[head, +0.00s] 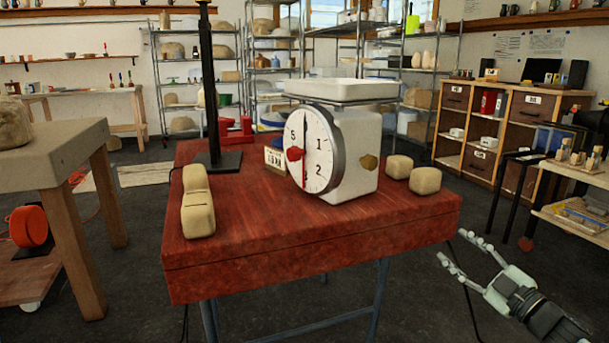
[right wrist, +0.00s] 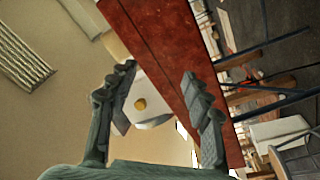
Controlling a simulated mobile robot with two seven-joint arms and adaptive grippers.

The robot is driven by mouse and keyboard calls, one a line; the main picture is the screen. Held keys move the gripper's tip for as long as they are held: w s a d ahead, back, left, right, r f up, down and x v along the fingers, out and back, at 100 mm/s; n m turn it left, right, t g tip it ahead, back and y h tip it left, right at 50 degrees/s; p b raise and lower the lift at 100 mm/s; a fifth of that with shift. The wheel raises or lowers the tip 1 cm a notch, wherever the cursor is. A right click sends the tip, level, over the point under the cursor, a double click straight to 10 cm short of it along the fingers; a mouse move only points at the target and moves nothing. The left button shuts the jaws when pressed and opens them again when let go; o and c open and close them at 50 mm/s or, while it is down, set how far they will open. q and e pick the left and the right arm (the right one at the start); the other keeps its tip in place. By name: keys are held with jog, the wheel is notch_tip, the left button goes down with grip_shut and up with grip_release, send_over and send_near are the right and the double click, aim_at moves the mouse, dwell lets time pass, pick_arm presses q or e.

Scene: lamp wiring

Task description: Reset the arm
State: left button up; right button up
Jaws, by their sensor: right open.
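My right gripper (head: 457,257) is off the right front corner of the red table in the head view, apart from the table and empty. It also shows in the right wrist view (right wrist: 155,95), with its two fingers spread wide. The red table (head: 310,245) carries a white weighing scale (head: 355,150) with a round dial (head: 310,165). The scale also shows beyond the fingers in the right wrist view (right wrist: 148,110). My left gripper is in neither view.
Tan blocks lie on the table at the left (head: 198,212) and right (head: 425,181). A black post (head: 209,90) stands at the back left. A wooden workbench (head: 50,155) is at far left. A low shelf (head: 570,178) is at far right.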

jog(key=s+a+f+m+g+h, duration=0.1)
jog(key=s+f+m+g+h, duration=0.2)
jog(key=f, duration=0.4)
jog(key=s+f+m+g+h+p, duration=0.1)
jog(key=s+f+m+h, duration=0.2)
jog(key=s+f, duration=0.4)
jog(key=s+a+f+m+g+h, duration=0.1)
jog(key=s+f+m+g+h, duration=0.2)
jog(key=f, duration=0.5)
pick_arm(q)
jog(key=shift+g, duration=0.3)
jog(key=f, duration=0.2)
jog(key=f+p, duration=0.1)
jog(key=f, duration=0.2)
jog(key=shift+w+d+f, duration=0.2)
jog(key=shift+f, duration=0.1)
pick_arm(e)
jog(key=s+a+f+m+g, duration=0.2)
jog(key=s+f+g, duration=0.2)
jog(key=s, duration=0.7)
jog(key=s+a+f+m+g, duration=0.1)
jog(key=s+f, duration=0.5)
jog(key=s, duration=0.6)
jog(key=a+g, duration=0.1)
jog(key=g, duration=0.1)
jog(key=shift+a+m+g, duration=0.3)
jog(key=shift+m+g, duration=0.1)
